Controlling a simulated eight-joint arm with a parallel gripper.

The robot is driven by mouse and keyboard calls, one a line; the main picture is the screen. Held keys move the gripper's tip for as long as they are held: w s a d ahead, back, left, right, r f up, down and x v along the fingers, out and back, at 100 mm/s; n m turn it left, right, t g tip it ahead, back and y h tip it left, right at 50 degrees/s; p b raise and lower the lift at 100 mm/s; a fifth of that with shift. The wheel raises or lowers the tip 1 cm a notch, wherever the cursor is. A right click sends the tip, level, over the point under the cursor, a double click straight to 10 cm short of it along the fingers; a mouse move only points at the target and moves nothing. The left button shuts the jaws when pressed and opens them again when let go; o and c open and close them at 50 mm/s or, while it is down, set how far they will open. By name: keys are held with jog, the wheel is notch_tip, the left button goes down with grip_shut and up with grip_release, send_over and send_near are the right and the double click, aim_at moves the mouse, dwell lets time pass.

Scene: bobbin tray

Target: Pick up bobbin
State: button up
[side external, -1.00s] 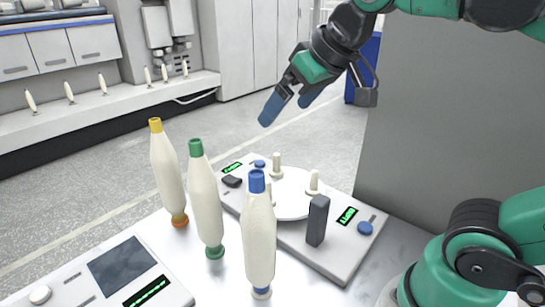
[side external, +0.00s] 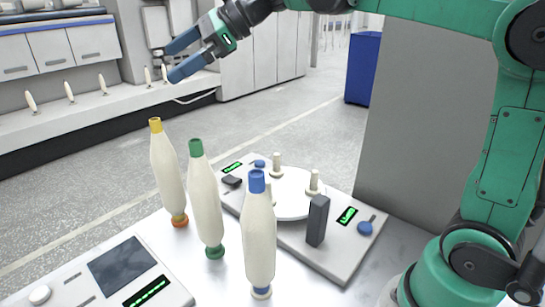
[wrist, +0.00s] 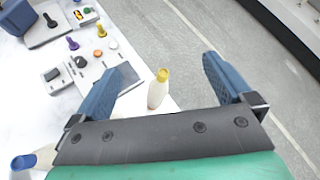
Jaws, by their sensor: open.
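Three cream bobbins stand upright on the table in the side view: a yellow-topped bobbin (side external: 165,175) at left with an orange base, a green-topped bobbin (side external: 206,205) in the middle, and a blue-topped bobbin (side external: 259,237) nearest the camera. My gripper (side external: 170,63) is open and empty, high above the yellow-topped bobbin in that picture and apart from all three. In the wrist view, the yellow-topped bobbin (wrist: 158,92) shows between my spread fingers, below them. The blue-topped bobbin (wrist: 36,160) shows at the lower left. I cannot make out the green-topped one there.
A device with a white turntable (side external: 290,205), pegs and a dark grey block (side external: 317,220) stands behind the bobbins. A control panel with a dark screen (side external: 118,264) lies at front left. Small bobbins line a far bench (side external: 120,105). A blue bin (side external: 363,68) stands behind.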

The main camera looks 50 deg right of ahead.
jog(key=w+m+y, duration=0.1)
jog(key=w+m, duration=0.1)
jog(key=m, duration=0.1)
send_near(167, 173)
jog(key=shift+m+t, duration=0.3)
jog(key=x, duration=0.3)
jog(key=d+f+x, duration=0.1)
jog(key=x, duration=0.3)
jog(key=w+x, duration=0.1)
jog(key=x, duration=0.3)
jog(key=shift+w+d+f, duration=0.2)
jog(key=shift+f, duration=0.05)
jog(key=shift+y, duration=0.3)
jog(key=c, duration=1.4)
